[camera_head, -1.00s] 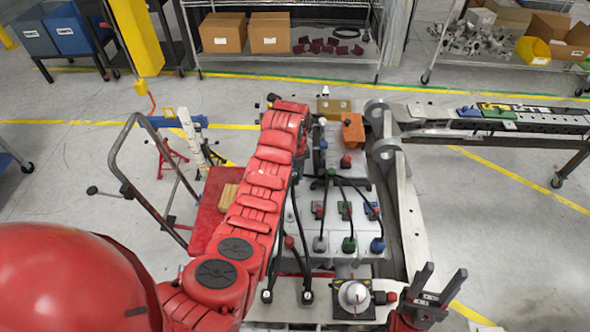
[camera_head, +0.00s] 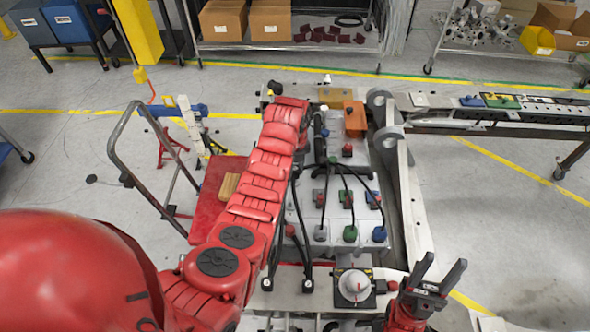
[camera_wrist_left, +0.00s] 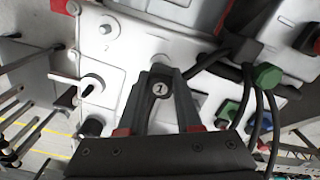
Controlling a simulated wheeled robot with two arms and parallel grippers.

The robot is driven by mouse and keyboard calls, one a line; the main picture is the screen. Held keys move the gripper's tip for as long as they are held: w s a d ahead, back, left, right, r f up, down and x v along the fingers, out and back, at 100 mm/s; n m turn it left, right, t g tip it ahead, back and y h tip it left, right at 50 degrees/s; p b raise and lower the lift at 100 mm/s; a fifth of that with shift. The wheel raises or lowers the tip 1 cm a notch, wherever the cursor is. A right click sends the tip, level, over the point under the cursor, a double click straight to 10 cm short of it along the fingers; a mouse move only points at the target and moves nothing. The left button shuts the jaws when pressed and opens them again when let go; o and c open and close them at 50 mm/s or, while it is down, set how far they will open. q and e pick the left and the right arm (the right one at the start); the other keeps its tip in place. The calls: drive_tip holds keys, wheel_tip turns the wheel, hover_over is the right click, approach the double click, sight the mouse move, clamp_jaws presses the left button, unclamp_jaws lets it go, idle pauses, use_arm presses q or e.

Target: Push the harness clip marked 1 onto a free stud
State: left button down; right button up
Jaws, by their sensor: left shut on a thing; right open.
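In the left wrist view, the harness clip marked 1 (camera_wrist_left: 158,90) is dark with a round white number label. My left gripper (camera_wrist_left: 162,78) is shut on it, one finger on each side. A pale stud (camera_wrist_left: 160,60) shows just beyond the fingertips; I cannot tell whether the clip touches it. Other pale studs (camera_wrist_left: 104,29) stand on the white housing. In the head view, my left arm reaches to the far end of the grey chassis block (camera_head: 337,205), hiding its gripper and the clip. My right gripper (camera_head: 438,272) is open and empty at the lower right.
Black harness cables run to a green connector (camera_head: 350,232) and a blue connector (camera_head: 379,234). In the wrist view, a green part (camera_wrist_left: 267,75) and cables lie right of the gripper. An orange block (camera_head: 354,118) and a grey metal frame (camera_head: 408,205) flank the block.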

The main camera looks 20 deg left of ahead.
idle(0.3)
use_arm(q)
drive_tip(key=shift+b, duration=0.45)
drive_tip(key=shift+b, duration=0.5)
idle(0.4)
drive_tip(key=shift+f+b, duration=0.85)
drive_tip(key=shift+f, duration=0.2)
drive_tip(key=shift+f+b, duration=0.45)
drive_tip(key=shift+f, duration=0.1)
